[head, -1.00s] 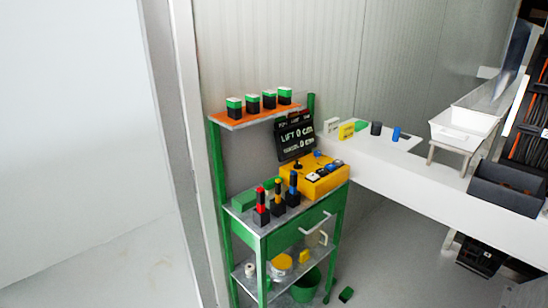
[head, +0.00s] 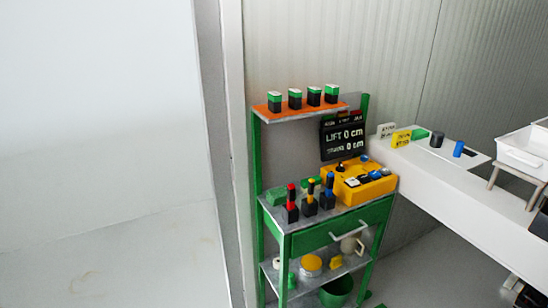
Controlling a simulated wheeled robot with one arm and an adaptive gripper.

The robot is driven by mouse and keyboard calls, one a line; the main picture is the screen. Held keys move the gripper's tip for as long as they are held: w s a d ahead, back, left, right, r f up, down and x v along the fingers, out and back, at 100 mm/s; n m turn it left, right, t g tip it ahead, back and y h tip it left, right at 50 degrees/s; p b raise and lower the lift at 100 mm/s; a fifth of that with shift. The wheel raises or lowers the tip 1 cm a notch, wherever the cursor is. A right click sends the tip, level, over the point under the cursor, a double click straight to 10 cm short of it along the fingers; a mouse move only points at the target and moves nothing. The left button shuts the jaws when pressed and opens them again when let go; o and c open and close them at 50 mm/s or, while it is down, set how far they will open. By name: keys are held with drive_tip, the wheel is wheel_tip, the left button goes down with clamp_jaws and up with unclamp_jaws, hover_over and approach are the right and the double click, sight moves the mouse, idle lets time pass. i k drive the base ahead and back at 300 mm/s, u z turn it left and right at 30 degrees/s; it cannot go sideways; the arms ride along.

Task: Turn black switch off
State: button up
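A yellow control box (head: 362,184) sits on the middle tier of a green metal cart, at its right side. A small black knob or switch (head: 340,168) stands up at the left of the box top. A blue button and white and dark controls sit beside it, too small to tell apart. Whether the black switch is on or off cannot be told. A black display (head: 343,138) behind the box reads "LIFT 0 cm" with a second line also ending "0 cm". My gripper is not in view.
Black bottles with red, yellow and blue tops (head: 310,199) stand left of the box. Several green-and-black blocks (head: 295,97) sit on the orange top shelf (head: 287,113).

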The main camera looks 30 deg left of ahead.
sight(340, 169)
drive_tip(key=u, duration=0.9)
drive_tip(key=i, duration=1.1)
drive_tip(key=u, duration=0.6)
drive_tip(key=i, duration=0.6)
